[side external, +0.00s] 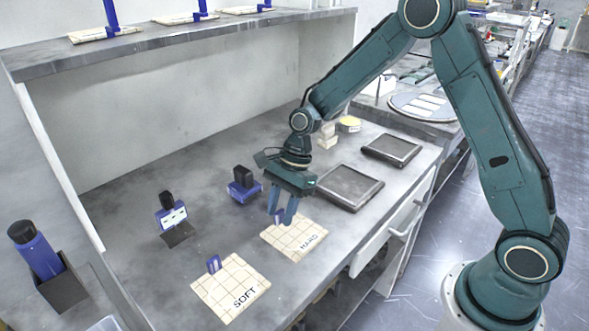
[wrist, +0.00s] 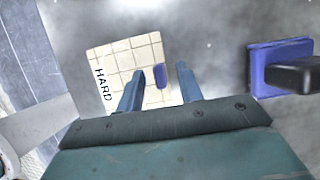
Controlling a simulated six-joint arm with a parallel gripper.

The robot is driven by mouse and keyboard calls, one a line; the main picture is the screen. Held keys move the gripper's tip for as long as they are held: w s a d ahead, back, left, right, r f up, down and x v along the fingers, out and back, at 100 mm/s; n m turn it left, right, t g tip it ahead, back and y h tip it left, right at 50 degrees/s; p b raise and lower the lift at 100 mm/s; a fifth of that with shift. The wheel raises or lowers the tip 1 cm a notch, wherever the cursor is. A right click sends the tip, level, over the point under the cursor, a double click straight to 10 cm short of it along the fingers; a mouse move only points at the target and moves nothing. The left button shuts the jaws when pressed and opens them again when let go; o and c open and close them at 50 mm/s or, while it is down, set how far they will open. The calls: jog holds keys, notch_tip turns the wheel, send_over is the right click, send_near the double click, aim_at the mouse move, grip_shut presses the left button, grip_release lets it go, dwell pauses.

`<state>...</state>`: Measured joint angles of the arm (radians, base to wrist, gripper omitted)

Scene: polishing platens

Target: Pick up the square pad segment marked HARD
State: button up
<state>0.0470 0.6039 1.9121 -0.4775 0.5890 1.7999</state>
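The HARD pad segment (side external: 296,240) is a cream square with a grid and black lettering, flat on the grey bench. It has a small blue-purple tab (side external: 279,216) standing near its far edge. In the wrist view the pad (wrist: 112,62) lies beyond the fingers, and its tab (wrist: 160,76) shows between them. My gripper (side external: 282,218) is open, with blue fingers pointing down at the tab. In the wrist view the fingertips (wrist: 158,76) stand apart on either side of the tab, with gaps visible. I cannot tell the exact height of the fingertips above the pad.
The similar SOFT pad (side external: 230,288) lies to the left. A blue block with a black top (side external: 243,185) stands behind my gripper; it also shows in the wrist view (wrist: 280,68). Dark framed trays (side external: 349,187) lie to the right.

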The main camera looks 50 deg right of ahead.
grip_shut()
dwell(0.3)
notch_tip(320, 180, up, 10)
dwell(0.7)
jog(key=shift+d, duration=0.1)
dwell(0.4)
